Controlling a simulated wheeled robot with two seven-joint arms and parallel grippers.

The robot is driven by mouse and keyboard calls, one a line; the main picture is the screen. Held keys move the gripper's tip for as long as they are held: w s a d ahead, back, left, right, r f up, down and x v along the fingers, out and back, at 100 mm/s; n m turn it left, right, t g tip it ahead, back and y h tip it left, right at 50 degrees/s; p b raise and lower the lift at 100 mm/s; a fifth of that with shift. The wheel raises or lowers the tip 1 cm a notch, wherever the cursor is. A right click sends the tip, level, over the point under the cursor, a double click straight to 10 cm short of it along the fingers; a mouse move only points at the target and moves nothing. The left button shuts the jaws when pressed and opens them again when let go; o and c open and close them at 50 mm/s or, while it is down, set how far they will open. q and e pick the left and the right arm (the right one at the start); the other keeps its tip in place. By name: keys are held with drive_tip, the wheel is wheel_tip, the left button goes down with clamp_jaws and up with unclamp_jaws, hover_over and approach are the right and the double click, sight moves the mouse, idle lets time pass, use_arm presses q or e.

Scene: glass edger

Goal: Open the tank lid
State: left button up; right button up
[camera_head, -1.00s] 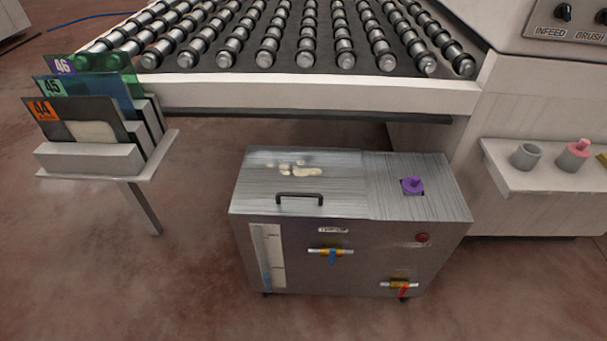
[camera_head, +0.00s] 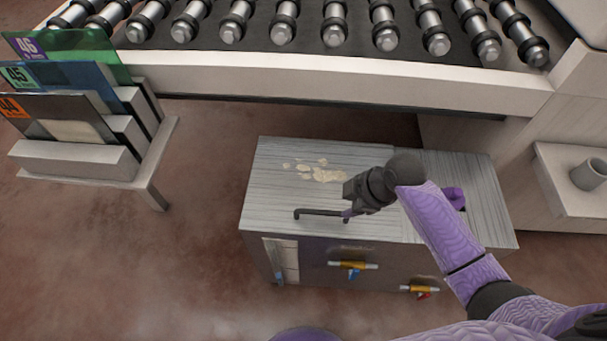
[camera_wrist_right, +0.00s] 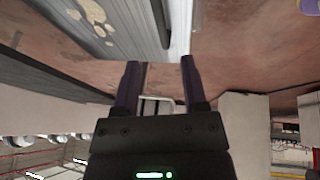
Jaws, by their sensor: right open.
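The metal tank (camera_head: 390,255) stands on the floor below the roller conveyor. Its lid (camera_head: 285,180) is the left part of the top, lies flat and shut, and bears pale stains. A dark bar handle (camera_head: 318,212) sits near the lid's front edge. My right gripper (camera_head: 349,211) is at the handle's right end, just over the lid. Its two fingers are apart in the right wrist view (camera_wrist_right: 160,72); I cannot tell whether they touch the handle. The stained lid also shows in the right wrist view (camera_wrist_right: 55,35). My left gripper is not in view.
A purple knob (camera_head: 455,197) on the tank top's right part is partly hidden by my right arm. Valves (camera_head: 352,266) stick out of the tank's front. A rack of glass sheets (camera_head: 80,160) stands left, a shelf with a grey cup (camera_head: 588,175) right. Floor left of the tank is clear.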

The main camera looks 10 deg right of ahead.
sight(325, 213)
drive_tip(key=b+x, duration=0.5)
drive_tip(key=x, duration=0.4)
drive_tip(key=shift+a+b, duration=0.25)
drive_tip(key=shift+b, duration=0.15)
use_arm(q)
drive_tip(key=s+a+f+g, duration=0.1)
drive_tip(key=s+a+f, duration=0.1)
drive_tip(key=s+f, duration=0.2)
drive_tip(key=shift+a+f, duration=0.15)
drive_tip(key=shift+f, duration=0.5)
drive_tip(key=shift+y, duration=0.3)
use_arm(e)
drive_tip(key=c, duration=0.7)
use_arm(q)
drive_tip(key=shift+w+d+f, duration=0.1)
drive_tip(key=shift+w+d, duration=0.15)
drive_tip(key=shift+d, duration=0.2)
use_arm(e)
clamp_jaws()
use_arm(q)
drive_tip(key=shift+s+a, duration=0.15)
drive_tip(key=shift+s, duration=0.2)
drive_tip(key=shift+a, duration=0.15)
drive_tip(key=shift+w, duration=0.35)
